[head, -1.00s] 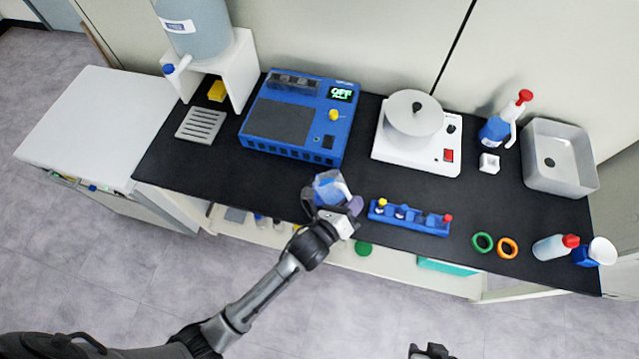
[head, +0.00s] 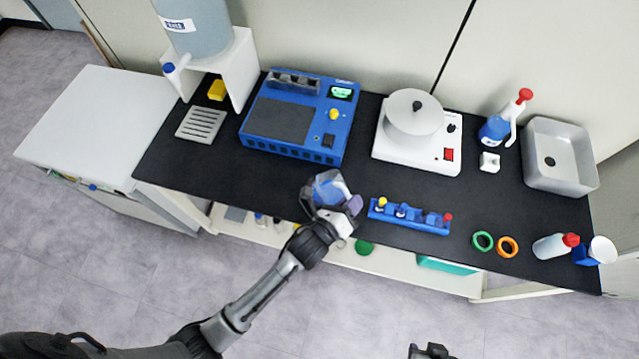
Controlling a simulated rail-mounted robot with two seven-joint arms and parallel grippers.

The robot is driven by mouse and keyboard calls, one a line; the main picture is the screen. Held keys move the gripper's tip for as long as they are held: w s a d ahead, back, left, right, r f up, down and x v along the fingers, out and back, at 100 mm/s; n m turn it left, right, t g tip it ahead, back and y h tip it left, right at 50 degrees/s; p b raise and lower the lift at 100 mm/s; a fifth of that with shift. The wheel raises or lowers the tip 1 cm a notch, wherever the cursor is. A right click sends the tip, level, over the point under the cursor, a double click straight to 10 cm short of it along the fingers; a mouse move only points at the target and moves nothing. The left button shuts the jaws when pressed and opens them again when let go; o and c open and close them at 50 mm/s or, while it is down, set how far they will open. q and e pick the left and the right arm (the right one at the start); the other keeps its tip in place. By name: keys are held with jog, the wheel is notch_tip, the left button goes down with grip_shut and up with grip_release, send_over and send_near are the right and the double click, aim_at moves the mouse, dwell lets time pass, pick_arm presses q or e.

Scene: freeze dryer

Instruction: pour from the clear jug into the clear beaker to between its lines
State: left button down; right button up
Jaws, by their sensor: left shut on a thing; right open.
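My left gripper (head: 332,210) is shut on a clear vessel with a bluish tint, which I take to be the clear jug (head: 330,186). It is at the front edge of the black bench, in front of the blue machine. The gripper partly covers it, and a purple-grey part shows at its right. I cannot tell its tilt or its liquid level. I cannot pick out a separate clear beaker or its lines; it may be hidden behind the jug and gripper. My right gripper (head: 428,352) is open and empty at the bottom edge, away from the bench.
The blue machine (head: 296,118) stands behind the jug. A blue rack (head: 410,216) with small capped items is close to its right. A white hotplate device (head: 416,140), green ring (head: 482,242), orange ring (head: 508,247) and sink (head: 560,158) lie further right. The bench's left front is clear.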

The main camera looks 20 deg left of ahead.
pick_arm(q)
jog(key=shift+w+a+r, duration=0.1)
jog(key=shift+w+r, duration=0.05)
dwell(0.5)
jog(key=shift+s+d+f, duration=0.2)
jog(key=f+b, duration=0.1)
jog(key=d+f+m+b, duration=0.1)
jog(key=f+m+b, duration=0.1)
jog(key=shift+s+d+f+t, duration=0.3)
jog(key=shift+f, duration=0.1)
jog(key=shift+s+d+f+m+t+b, duration=0.2)
jog(key=shift+s+d+f+m+b, duration=0.3)
jog(key=shift+f+m+b, duration=1.1)
jog(key=shift+s+d+f+m+t+b, duration=0.2)
jog(key=shift+d+f+m+b, duration=0.7)
jog(key=shift+b, duration=1.3)
jog(key=shift+s+d+f+m+t+b, duration=0.2)
jog(key=shift+s+d+f+m+b, duration=0.2)
jog(key=shift+f+m+b, duration=0.95)
jog(key=shift+f+n+b, duration=0.2)
jog(key=shift+n+b, duration=0.25)
jog(key=shift+b, duration=0.15)
